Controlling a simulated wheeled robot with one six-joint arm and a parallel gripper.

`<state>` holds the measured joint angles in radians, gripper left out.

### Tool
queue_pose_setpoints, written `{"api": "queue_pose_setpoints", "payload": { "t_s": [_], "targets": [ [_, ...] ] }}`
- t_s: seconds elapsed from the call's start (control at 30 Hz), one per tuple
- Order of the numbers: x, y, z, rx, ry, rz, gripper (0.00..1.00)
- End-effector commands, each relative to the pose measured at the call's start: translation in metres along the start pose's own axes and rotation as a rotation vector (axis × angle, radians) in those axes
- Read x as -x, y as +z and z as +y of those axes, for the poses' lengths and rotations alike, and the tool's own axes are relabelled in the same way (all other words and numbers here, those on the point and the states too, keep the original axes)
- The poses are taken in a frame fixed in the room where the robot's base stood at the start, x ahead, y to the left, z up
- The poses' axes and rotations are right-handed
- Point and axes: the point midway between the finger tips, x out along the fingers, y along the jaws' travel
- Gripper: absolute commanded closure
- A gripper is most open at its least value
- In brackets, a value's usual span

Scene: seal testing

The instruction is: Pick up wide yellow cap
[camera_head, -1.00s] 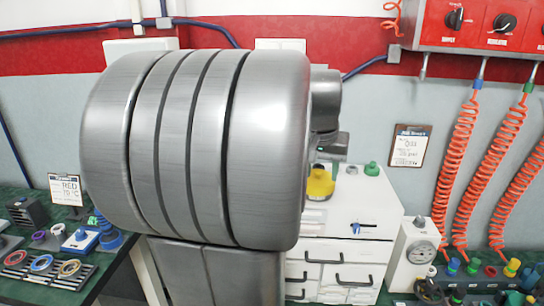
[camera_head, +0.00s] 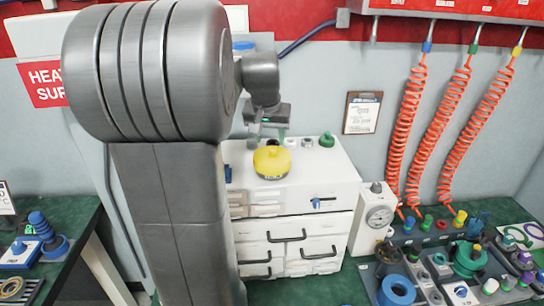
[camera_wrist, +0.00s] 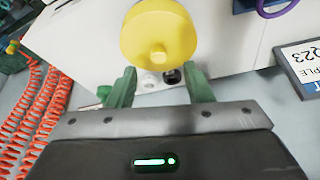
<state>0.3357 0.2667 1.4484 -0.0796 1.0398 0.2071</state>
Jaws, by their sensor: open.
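The wide yellow cap (camera_head: 272,161) sits on top of the white drawer cabinet (camera_head: 320,172), a round disc with a small knob on top. In the wrist view the yellow cap (camera_wrist: 157,40) lies just beyond the fingertips, roughly centred between them. My gripper (camera_head: 268,130) is above and behind the cap in the head view. In the wrist view its two green fingers (camera_wrist: 160,80) are spread apart with nothing between them. The cap's underside is hidden.
A green cap (camera_head: 327,140) and small round pieces stand behind the yellow cap on the cabinet top. A white gauge box (camera_head: 373,220) stands right of the cabinet. Red coiled hoses (camera_head: 408,130) hang farther right. Tables with fittings flank the cabinet.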

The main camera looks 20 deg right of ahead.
Motion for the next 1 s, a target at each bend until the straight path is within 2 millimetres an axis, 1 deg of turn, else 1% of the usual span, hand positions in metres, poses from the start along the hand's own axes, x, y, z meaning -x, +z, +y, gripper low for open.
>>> {"api": "queue_pose_setpoints", "payload": {
  "t_s": [0.33,0.43,0.63,0.67,0.8,0.9,1.0],
  "targets": [
    [-0.045,-0.004,0.002,0.000,0.001,-0.005,0.53],
    [-0.050,-0.004,0.002,0.000,0.001,-0.002,0.53],
    [-0.051,-0.004,0.002,0.000,0.000,-0.001,0.53],
    [-0.051,-0.004,0.002,0.000,0.000,-0.001,0.55],
    [-0.051,-0.004,0.002,0.000,0.000,-0.001,0.83],
    [-0.051,-0.004,0.002,0.000,0.000,-0.001,1.00],
    [-0.051,-0.004,0.002,0.000,0.000,-0.001,1.00]
  ]
}}
